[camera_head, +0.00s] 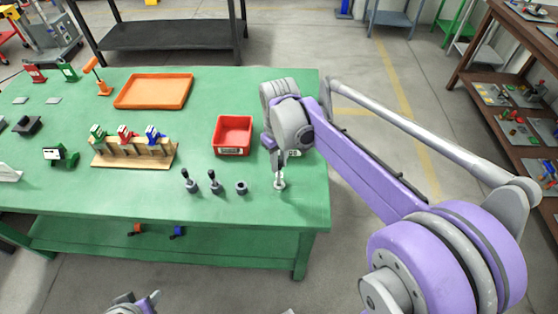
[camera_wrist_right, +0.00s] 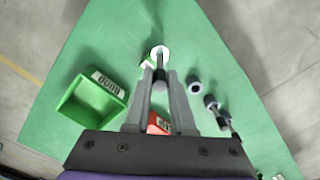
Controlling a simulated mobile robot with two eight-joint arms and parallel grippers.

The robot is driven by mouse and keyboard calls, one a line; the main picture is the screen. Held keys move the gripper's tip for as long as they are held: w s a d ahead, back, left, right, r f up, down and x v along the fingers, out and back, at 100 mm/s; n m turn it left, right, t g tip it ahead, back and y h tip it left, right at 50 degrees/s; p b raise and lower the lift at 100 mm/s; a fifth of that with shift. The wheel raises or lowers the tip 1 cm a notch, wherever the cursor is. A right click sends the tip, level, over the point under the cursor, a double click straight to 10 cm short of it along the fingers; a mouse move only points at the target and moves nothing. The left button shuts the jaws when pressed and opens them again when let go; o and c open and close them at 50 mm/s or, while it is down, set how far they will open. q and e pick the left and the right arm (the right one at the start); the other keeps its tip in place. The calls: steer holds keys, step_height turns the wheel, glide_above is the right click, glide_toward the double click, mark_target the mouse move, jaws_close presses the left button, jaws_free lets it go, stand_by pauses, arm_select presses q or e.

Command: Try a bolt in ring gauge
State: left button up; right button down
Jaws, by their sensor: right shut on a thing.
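My right gripper (camera_head: 280,180) points down near the right front of the green table. It is shut on a dark bolt (camera_wrist_right: 160,76), seen between the fingers in the wrist view. Below the fingertips is a pale round ring gauge (camera_head: 279,185), which also shows in the wrist view (camera_wrist_right: 159,52). The bolt's lower end is hidden, so I cannot tell if it is in the ring. To the left stand an empty-looking dark holder (camera_head: 241,187) and two dark holders with upright bolts (camera_head: 214,182) (camera_head: 189,181). My left gripper (camera_head: 140,301) shows partly at the bottom edge, its opening unclear.
A red bin (camera_head: 233,150) stands behind the holders. A green bin (camera_wrist_right: 70,115) shows left in the wrist view. A wooden rack (camera_head: 160,160) with coloured jacks and an orange tray (camera_head: 150,104) are farther left. The table (camera_head: 260,215) is clear in front.

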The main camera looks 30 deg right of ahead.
steer(key=shift+f, duration=0.1)
steer(key=shift+f+b, duration=1.25)
steer(key=shift+f, duration=0.75)
steer(key=shift+r, duration=0.1)
steer(key=shift+r+p, duration=2.1)
steer(key=shift+r, duration=1.1)
steer(key=shift+d, duration=0.1)
